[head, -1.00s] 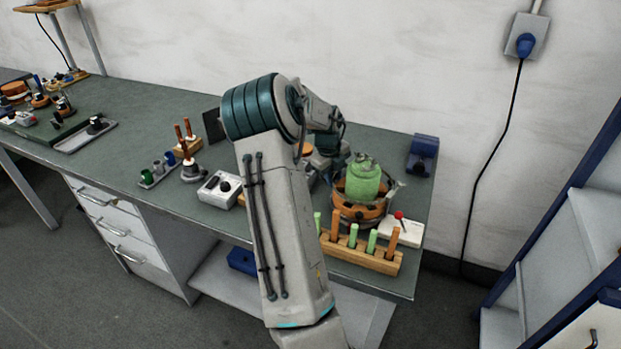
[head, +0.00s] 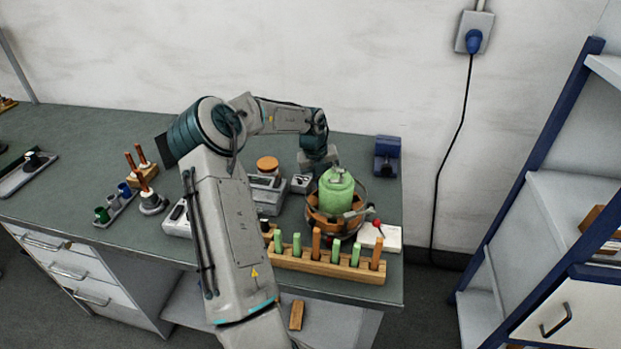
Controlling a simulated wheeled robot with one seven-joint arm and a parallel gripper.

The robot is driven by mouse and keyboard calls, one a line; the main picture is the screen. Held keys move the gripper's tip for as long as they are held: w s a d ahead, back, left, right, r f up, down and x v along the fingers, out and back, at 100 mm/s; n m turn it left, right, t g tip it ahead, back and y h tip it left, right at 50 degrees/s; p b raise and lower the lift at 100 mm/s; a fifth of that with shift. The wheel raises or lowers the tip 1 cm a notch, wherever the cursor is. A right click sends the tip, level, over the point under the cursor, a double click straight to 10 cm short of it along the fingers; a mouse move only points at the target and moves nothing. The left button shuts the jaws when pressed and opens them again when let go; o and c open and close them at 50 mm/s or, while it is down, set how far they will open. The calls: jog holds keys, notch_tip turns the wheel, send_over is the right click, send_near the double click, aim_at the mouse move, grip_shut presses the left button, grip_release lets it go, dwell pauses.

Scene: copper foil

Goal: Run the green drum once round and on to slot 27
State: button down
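The green drum (head: 336,192) stands upright in a round orange-brown holder (head: 326,225) near the right end of the bench. Slot numbers are too small to read. My gripper (head: 318,166) is just behind and left of the drum, at the end of my bent arm. Its fingers are small and partly hidden, so I cannot tell whether they are open or touch anything. A white box with a red-knobbed lever (head: 388,238) sits right of the holder.
A wooden rack (head: 325,263) with several green and orange pegs stands along the front edge. Grey devices (head: 267,192) lie left of the drum. A blue device (head: 387,155) sits at the back right. Bare bench top (head: 90,150) shows to the left.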

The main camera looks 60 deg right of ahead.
jog(key=shift+s, duration=0.15)
dwell(0.3)
jog(key=c, duration=1.3)
grip_release()
jog(key=shift+c, duration=0.2)
notch_tip(320, 180, up, 14)
jog(key=w+a+b, duration=0.1)
jog(key=w, duration=0.1)
jog(key=shift+a+f, duration=0.2)
jog(key=shift+w, duration=0.1)
